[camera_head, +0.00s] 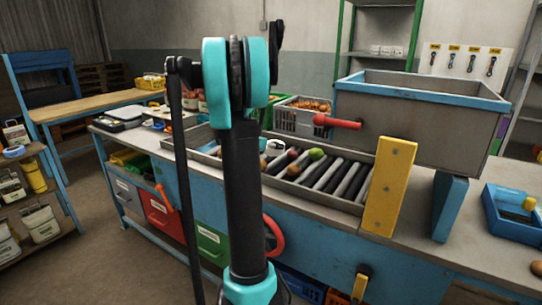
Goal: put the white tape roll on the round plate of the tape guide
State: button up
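A small white round object (274,147) shows at the left end of the roller bed, just right of my dark upright arm. It may be the white tape roll, but it is too small to be sure. I cannot make out the tape guide or its round plate for certain. Small pale items (156,124) lie on the far left part of the bench, too small to name. My arm, with teal joints, stands in the middle of the view and hides part of the bench. I cannot see my gripper's fingers.
The long blue bench (320,235) crosses the view. Its roller bed (335,178) holds some fruit. A yellow upright plate (389,187), a big grey hopper (420,110) and a red handle (337,122) rise above it. A blue tray (512,222) is at right.

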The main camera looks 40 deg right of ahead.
aim_at(271, 154)
jog(key=shift+f, duration=2.45)
jog(key=shift+f, duration=0.1)
jog(key=o, duration=1.2)
jog(key=shift+o, duration=0.2)
